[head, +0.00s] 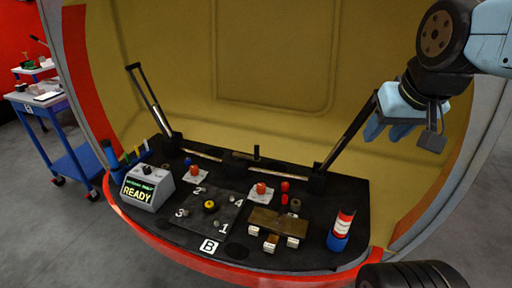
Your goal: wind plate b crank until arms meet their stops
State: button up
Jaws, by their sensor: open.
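The black plate marked B (209,246) lies inside the yellow nosecone shell. Along its back runs a rod (200,154) with a small black upright handle (256,152) near the middle, which looks like the crank. The left arm (150,98) is hinged at the plate's back left and leans up and to the left. The right arm (345,138) is hinged at the back right and leans up and to the right; its upper end is partly hidden by my gripper. My gripper (404,128) is open at upper right, well above and right of the handle.
A grey box reading READY (150,187) stands at the plate's left. A numbered pad (190,228), red knobs, a brown block (277,222) and a red-white-blue cylinder (341,230) crowd the front. A blue cart (75,150) stands outside, left. The space above the plate is free.

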jog(key=shift+o, duration=0.2)
jog(key=w+a+f+n+g+h, duration=0.1)
jog(key=w+f+n+g+h, duration=0.1)
jog(key=w+f+n+h, duration=0.6)
jog(key=w+a+f+n+g+h, duration=0.1)
jog(key=w+f+n+g, duration=0.15)
jog(key=w, duration=0.95)
jog(key=n+t, duration=1.5)
jog(key=n, duration=0.5)
send_near(255, 152)
jog(key=x, duration=1.1)
jog(key=shift+f, duration=0.1)
grip_shut()
